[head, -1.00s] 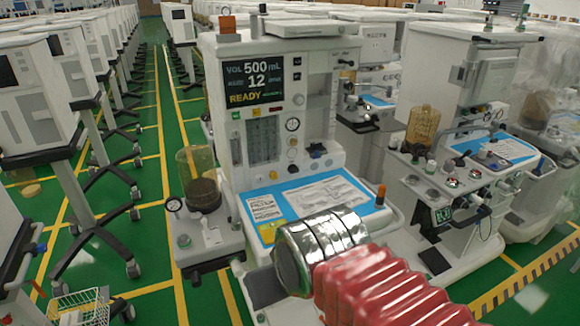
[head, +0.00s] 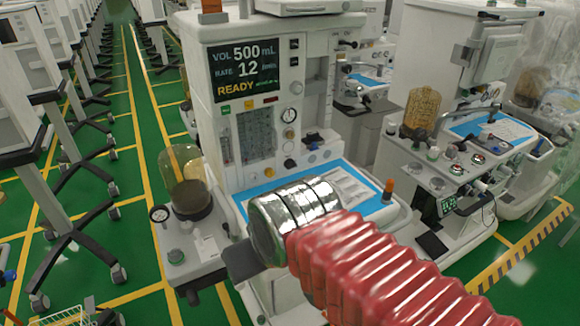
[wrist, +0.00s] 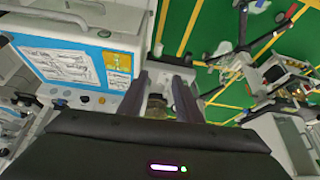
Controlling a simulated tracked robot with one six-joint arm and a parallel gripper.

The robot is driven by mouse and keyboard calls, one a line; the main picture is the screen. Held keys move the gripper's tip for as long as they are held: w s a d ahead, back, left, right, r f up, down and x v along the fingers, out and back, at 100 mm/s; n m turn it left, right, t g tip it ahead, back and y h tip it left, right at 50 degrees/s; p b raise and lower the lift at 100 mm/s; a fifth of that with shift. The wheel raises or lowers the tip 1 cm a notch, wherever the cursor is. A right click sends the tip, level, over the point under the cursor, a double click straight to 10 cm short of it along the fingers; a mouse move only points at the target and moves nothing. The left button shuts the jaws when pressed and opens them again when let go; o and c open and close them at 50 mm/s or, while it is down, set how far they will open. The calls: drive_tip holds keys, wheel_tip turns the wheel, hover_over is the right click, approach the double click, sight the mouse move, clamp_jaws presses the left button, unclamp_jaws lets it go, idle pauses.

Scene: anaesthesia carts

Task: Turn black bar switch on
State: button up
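The cart in front of me has a white front panel (head: 222,117) with a lit display (head: 245,70) reading 500 mL, 12 and READY. Two small switches sit right of the display, a black one (head: 294,44) above a greyer one (head: 294,62). A dark bar-like control (head: 312,138) sits lower right on the panel. I cannot tell which is the black bar switch, or its setting. My gripper (head: 243,262) is low in front of the cart, below and apart from these controls. In the wrist view my gripper (wrist: 160,82) has two dark fingers apart, with nothing visibly held.
The cart's blue-edged worktop (head: 355,190) carries papers, and also shows in the wrist view (wrist: 85,62). An amber canister (head: 187,180) stands left of the panel. Another cart (head: 425,170) stands to the right.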

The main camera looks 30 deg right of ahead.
drive_tip(key=shift+o, duration=0.4)
drive_tip(key=shift+o, duration=1.4)
drive_tip(key=shift+w+d, duration=0.3)
drive_tip(key=shift+w, duration=0.05)
drive_tip(key=shift+o, duration=0.9)
drive_tip(key=w+d+t+h, duration=0.1)
drive_tip(key=w+d+h, duration=0.1)
drive_tip(key=w+d, duration=0.5)
drive_tip(key=shift+w+d+f+m+t, duration=0.3)
drive_tip(key=shift+w+t, duration=0.1)
drive_tip(key=shift+w, duration=0.8)
drive_tip(key=w+d+f+n+t, duration=0.1)
drive_tip(key=w+d+f+t, duration=0.1)
drive_tip(key=w+d, duration=0.3)
drive_tip(key=w+d+f+n+t, duration=0.1)
drive_tip(key=w+d+f+t, duration=0.1)
drive_tip(key=w+d+f, duration=0.3)
drive_tip(key=w+d+f+t, duration=0.2)
drive_tip(key=w+d+f, duration=0.2)
drive_tip(key=d, duration=0.8)
drive_tip(key=shift+w+f+n+h, duration=0.2)
drive_tip(key=shift+w+n+h, duration=0.2)
drive_tip(key=shift+w, duration=0.65)
